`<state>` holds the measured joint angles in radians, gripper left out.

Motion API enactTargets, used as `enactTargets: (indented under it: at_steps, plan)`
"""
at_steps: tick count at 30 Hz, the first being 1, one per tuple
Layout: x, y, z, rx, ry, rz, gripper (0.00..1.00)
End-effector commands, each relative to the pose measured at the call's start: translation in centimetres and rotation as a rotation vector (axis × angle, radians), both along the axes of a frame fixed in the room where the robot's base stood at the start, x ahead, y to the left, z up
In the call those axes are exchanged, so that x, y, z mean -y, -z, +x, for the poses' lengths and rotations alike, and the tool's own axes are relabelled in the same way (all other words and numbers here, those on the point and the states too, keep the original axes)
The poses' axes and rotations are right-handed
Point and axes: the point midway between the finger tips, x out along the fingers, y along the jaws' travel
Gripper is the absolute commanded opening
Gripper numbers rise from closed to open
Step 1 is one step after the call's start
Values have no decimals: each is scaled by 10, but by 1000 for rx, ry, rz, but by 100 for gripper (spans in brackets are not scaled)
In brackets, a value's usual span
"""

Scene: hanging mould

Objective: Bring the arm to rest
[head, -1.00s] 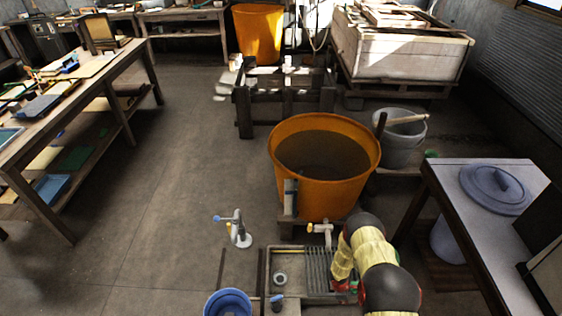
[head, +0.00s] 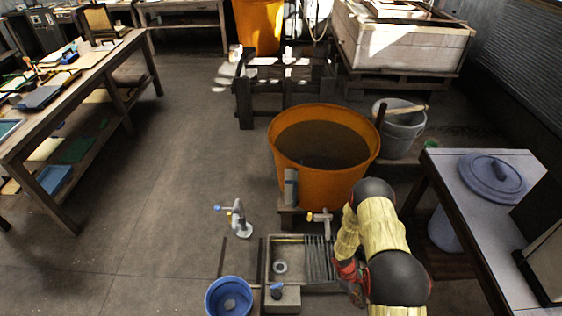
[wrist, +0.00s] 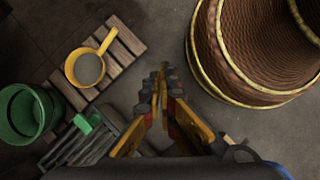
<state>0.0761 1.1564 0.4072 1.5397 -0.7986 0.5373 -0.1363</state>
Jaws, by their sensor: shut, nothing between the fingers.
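My gripper (wrist: 162,88) shows in the wrist view with its fingers together and nothing between them. It points down over bare grey floor. My own arm, in yellow sleeving with black joints, reaches down at the lower right of the head view, and the arm hides most of the gripper there. In the wrist view, a large ribbed brown vessel with yellow bands (wrist: 240,75) is to the right of the fingers, apart from them.
A large orange tub (head: 322,150) stands behind a shallow sink (head: 283,262). A blue bucket (head: 229,297) is left of it. A side table (head: 470,215) with a blue lid (head: 492,180) is close on the right. The wrist view shows a yellow pan (wrist: 86,66) and a green bucket (wrist: 24,112).

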Motion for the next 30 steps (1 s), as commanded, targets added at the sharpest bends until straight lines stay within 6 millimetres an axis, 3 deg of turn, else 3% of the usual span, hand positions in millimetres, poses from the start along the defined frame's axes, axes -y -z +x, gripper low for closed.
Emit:
enactTargets:
  at_steps: [7, 14, 21, 30]
  plan:
    - [-7, -122, 19, 57, 208, -62, 0]
    - [-23, -232, 21, 127, 383, -83, 0]
    - [-44, -335, 10, 211, 535, -67, 0]
    - [-73, -443, -21, 331, 689, -1, 0]
